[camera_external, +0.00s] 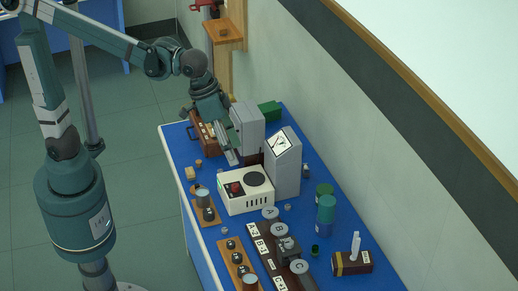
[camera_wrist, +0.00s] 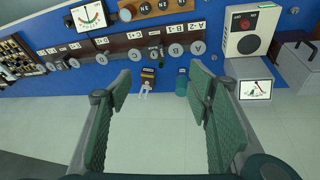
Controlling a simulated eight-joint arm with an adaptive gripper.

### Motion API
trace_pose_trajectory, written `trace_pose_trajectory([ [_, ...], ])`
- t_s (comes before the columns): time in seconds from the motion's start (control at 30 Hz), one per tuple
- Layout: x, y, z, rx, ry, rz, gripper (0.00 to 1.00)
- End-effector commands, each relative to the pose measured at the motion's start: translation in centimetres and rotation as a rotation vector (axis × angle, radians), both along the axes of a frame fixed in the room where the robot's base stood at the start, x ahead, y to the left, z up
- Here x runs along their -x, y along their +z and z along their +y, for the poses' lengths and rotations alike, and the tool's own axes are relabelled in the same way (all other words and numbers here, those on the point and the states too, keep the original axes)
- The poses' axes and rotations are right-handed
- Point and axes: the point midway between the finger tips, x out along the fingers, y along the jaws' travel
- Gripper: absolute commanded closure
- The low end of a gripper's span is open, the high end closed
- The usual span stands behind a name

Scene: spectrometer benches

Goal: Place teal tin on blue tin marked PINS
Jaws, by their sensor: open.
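A tall blue-teal cylinder (camera_external: 326,215) stands upright near the right edge of the blue bench, with a greener tin (camera_external: 323,189) directly behind it. The cylinder may be one tin or two stacked; I cannot tell. No PINS marking is readable. In the wrist view, a teal and blue cylinder (camera_wrist: 181,82) shows beyond the fingers, close to the right finger's tip in the picture. My gripper (camera_external: 231,157) is open and empty above the bench's far left part, well away from the tins. In the wrist view its green-padded fingers (camera_wrist: 158,88) are spread wide.
A cream box with a red knob (camera_external: 246,190) and a tall grey meter housing (camera_external: 284,165) stand between my gripper and the tins. A dark rail with round discs (camera_external: 270,240) runs along the front. The wall closes the right side.

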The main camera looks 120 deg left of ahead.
Motion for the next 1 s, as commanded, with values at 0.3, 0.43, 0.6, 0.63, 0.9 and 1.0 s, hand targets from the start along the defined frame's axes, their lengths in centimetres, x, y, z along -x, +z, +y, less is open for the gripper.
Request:
trace_pose_trajectory([
  [0.3, 5.9, 0.2, -3.3, -0.045, -0.130, -0.059, 0.49],
  [0.43, 8.3, 0.0, -4.4, -0.064, -0.182, -0.083, 0.49],
  [0.6, 11.3, -0.6, -5.8, -0.091, -0.250, -0.115, 0.49],
  [0.63, 11.8, -0.7, -6.0, -0.095, -0.262, -0.122, 0.49],
  [0.9, 16.4, -2.3, -7.9, -0.140, -0.368, -0.172, 0.49],
  [1.0, 18.0, -3.0, -8.5, -0.158, -0.405, -0.191, 0.49],
])
